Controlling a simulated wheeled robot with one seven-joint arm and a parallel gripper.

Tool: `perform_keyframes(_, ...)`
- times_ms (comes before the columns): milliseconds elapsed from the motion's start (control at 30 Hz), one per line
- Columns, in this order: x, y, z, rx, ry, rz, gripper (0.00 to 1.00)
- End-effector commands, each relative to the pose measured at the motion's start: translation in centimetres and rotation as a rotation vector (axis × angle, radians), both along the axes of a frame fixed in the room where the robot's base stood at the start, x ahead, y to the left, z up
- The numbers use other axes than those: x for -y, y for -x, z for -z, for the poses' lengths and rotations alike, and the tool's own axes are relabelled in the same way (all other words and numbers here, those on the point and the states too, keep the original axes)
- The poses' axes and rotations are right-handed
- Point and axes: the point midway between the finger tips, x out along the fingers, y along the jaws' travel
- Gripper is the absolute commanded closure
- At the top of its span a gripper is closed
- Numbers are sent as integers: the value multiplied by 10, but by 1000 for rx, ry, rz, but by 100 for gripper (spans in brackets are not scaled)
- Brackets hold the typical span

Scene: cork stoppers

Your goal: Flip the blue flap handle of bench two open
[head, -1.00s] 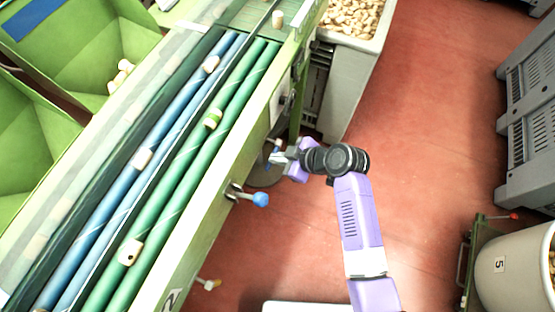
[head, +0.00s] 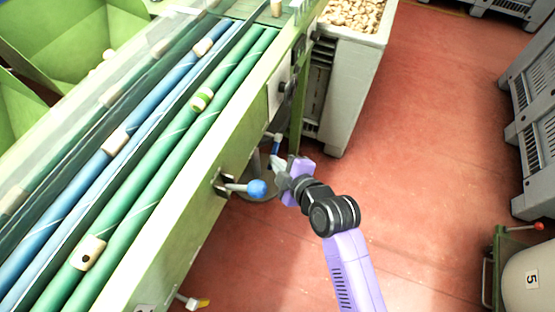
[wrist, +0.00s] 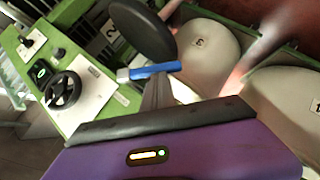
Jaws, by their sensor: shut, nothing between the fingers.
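A blue ball knob (head: 257,188) sits on a short metal lever standing out from the side of the green bench (head: 200,215). A small blue bar-shaped handle (head: 275,148) shows a little beyond it, beside the bench side. In the wrist view a blue bar (wrist: 155,70) with a pale end lies just past my fingertips; whether they touch it I cannot tell. My gripper (head: 278,164) is shut and empty, right of the ball knob and just below the blue bar. In the wrist view its fingers (wrist: 157,92) are together.
Blue and green rollers carry corks (head: 202,98) along the bench top. A grey bin of corks (head: 355,20) stands behind the bench. The red floor (head: 430,150) at right is open. The wrist view shows a black handwheel (wrist: 62,90).

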Motion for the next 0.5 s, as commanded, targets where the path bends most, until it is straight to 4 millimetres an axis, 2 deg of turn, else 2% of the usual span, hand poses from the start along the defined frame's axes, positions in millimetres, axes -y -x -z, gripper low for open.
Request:
perform_keyframes(33,0,0,14,35,14,-2,100)
perform_keyframes(500,3,-11,36,378,136,-1,100)
